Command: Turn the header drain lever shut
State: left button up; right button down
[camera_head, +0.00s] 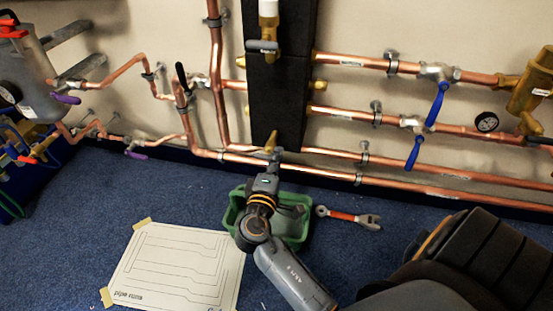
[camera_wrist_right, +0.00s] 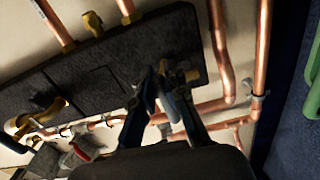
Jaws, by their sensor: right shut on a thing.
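The header drain is a small brass fitting (camera_head: 270,142) at the bottom of the tall black block (camera_head: 278,90). My left gripper is not in view.
Copper pipes (camera_head: 440,185) run along the wall close behind my right gripper. Blue levers (camera_head: 437,103) hang from valves at the right. On the blue floor are a green bin (camera_head: 232,210) under my right arm, a wrench (camera_head: 350,216) and a white sheet (camera_head: 180,265).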

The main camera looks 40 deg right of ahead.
jog(key=shift+f, duration=0.15)
jog(key=c, duration=1.4)
grip_release()
jog(key=v, duration=1.2)
